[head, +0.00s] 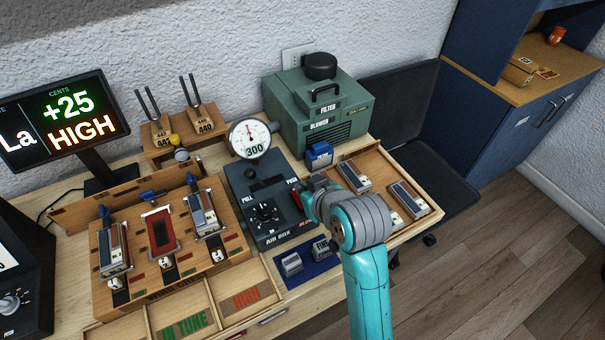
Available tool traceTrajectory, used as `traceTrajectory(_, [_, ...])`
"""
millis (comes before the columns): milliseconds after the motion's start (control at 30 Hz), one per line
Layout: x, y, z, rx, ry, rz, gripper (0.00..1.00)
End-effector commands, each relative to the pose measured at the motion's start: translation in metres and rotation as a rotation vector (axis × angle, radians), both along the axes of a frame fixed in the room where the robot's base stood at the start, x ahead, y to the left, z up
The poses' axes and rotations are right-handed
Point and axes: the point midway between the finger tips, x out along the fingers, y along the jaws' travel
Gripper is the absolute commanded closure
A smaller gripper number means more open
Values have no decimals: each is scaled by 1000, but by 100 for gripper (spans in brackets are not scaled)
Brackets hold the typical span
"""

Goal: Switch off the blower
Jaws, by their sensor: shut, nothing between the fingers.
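The green blower (318,108), labelled FILTER and BLOWER, stands at the back of the bench against the wall. The dark air box (262,222) stands in front of it, with a knob, a PULL/PUSH slot and a round gauge (250,138) reading 300. A red part (296,193) shows at the air box's right edge, and partly covered red lettering is on its front right. My gripper (307,196) is shut and empty at that edge, beside the red part. Whether it touches is hidden. No switch is clearly visible; the gripper and arm cover part of this area.
A wooden tray (428,197) with several reed-like blocks lies right of my gripper. A blue mat (313,267) with small blocks is in front. Left are a wooden rack (173,278), tuning forks (190,100) and a display (58,118) reading +25 HIGH. A dark chair (405,95) stands behind.

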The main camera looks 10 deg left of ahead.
Motion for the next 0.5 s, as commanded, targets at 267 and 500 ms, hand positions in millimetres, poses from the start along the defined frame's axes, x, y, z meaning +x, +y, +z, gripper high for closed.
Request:
traceTrajectory(267, [-5, -2, -8, 1, 0, 1, 100])
traceTrajectory(500, [-5, -2, -8, 1, 0, 1, 100])
